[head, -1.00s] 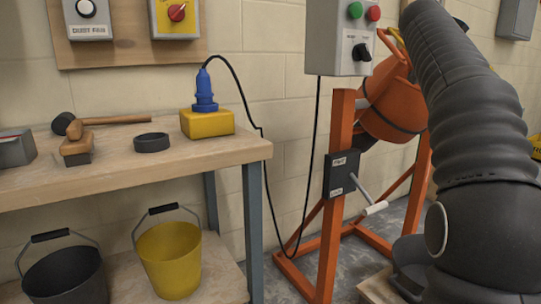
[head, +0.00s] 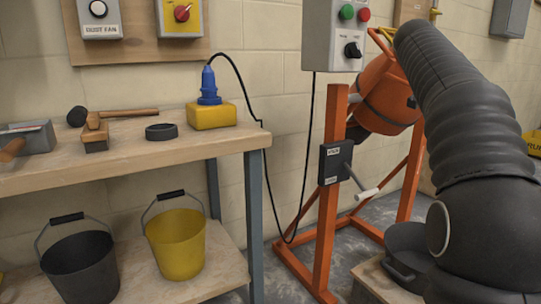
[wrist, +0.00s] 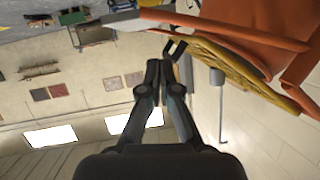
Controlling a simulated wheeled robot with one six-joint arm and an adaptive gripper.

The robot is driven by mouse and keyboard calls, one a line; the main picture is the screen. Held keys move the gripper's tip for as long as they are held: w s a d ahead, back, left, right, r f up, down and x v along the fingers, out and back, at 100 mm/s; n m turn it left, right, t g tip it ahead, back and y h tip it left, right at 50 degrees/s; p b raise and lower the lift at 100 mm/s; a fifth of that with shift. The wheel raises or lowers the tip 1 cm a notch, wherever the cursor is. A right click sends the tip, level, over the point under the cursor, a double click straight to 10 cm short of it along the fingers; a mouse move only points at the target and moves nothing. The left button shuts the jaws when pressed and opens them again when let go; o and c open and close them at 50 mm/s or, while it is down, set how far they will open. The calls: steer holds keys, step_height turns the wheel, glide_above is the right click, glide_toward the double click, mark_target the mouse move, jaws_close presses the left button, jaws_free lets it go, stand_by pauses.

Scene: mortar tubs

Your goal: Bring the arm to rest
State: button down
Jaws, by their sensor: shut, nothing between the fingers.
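My gripper (wrist: 157,88) shows in the wrist view with its two dark fingers together and nothing between them. It is out of sight in the head view, where only my dark arm covers the right side. In the wrist view the room looks upside down, with bright ceiling lights low in the picture. The orange mixer drum and its yellow toothed rim (wrist: 235,70) lie up and to the right of the fingers. I cannot tell how near the fingertips are to the rim.
A wooden bench (head: 120,168) at the left holds tools and a yellow socket box (head: 212,115). A yellow bucket (head: 177,245) and a black bucket (head: 80,265) stand below.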

steer(key=s+a+f+n+g+y+p, duration=0.1)
steer(key=s+a+f+n+y, duration=0.35)
steer(key=f, duration=0.55)
steer(key=s+a+f+n+g+y+p, duration=0.2)
steer(key=s+a+f+n, duration=0.1)
steer(key=s+a+f, duration=0.5)
steer(key=s+a+f+n+y+p, duration=0.1)
steer(key=s+a+f+p, duration=0.1)
steer(key=s+a, duration=0.3)
steer(key=s+a+f+n+y+p, duration=0.1)
steer(key=s+a+f+y+p, duration=0.1)
steer(key=s, duration=1)
steer(key=s+a+f+n+y+p, duration=0.1)
steer(key=s+a+f+n+p, duration=0.1)
steer(key=s+a+f, duration=0.3)
steer(key=s+a+p, duration=0.1)
steer(key=s+a, duration=0.1)
steer(key=s, duration=0.1)
steer(key=shift+s+a+p, duration=0.3)
steer(key=shift+a+p, duration=0.05)
steer(key=c, duration=1.9)
jaws_free()
